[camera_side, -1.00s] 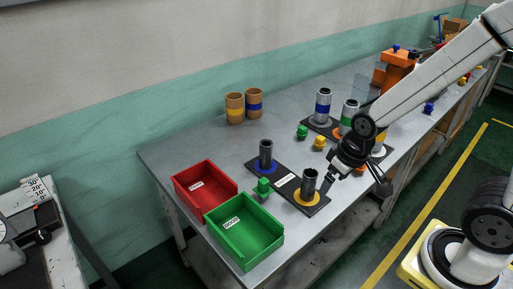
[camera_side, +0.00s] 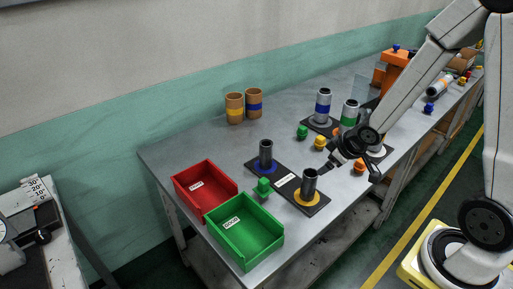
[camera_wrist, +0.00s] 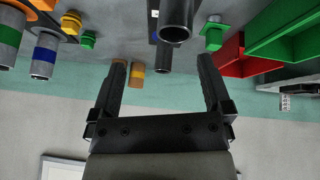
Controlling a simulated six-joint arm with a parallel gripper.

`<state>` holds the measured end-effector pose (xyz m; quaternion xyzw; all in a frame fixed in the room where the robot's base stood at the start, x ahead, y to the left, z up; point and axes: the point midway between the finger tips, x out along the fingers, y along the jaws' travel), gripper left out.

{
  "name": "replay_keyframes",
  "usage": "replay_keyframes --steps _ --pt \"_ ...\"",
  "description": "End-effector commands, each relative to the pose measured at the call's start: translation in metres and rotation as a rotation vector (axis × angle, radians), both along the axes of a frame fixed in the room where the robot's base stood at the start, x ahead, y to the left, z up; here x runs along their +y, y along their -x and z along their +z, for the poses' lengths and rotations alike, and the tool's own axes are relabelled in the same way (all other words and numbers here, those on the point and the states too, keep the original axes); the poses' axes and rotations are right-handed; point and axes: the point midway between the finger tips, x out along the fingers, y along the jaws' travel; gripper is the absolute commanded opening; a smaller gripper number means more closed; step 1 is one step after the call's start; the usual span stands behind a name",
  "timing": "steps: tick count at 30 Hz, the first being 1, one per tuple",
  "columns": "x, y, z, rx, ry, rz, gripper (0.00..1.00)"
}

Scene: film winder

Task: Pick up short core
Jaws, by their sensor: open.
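Two dark hollow tubes stand upright on a black board with a white label. The near tube (camera_side: 310,181) rises from a yellow ring, the far tube (camera_side: 266,151) from a blue ring. I cannot tell by name which is the short core. My gripper (camera_side: 324,167) is just to the upper right of the near tube, tilted toward it. In the wrist view, my gripper (camera_wrist: 161,60) is open and empty. The near tube (camera_wrist: 176,22) shows its open end beyond the fingertips, with the far tube (camera_wrist: 163,56) behind. Contact is not visible.
A red bin (camera_side: 205,187) and a green bin (camera_side: 244,234) stand front left. A green knob (camera_side: 263,188) is beside the board. Two brown tubes (camera_side: 244,106) stand at the back. Banded grey rolls (camera_side: 323,103) and coloured knobs (camera_side: 319,143) are on the right.

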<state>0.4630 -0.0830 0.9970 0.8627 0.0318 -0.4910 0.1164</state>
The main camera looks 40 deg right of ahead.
Motion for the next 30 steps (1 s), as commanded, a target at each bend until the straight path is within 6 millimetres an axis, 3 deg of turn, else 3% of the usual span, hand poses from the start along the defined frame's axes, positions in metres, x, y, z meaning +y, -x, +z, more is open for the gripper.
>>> replay_keyframes --steps 4,13,21,30 --pt "-0.019 -0.011 -0.016 -0.085 -0.008 0.083 1.0" --pt "-0.032 -0.017 -0.039 -0.253 -0.096 0.251 1.0" --pt "-0.032 -0.004 -0.053 -0.405 -0.24 0.372 1.0" --pt "-0.026 0.015 -0.055 -0.537 -0.385 0.449 1.0"
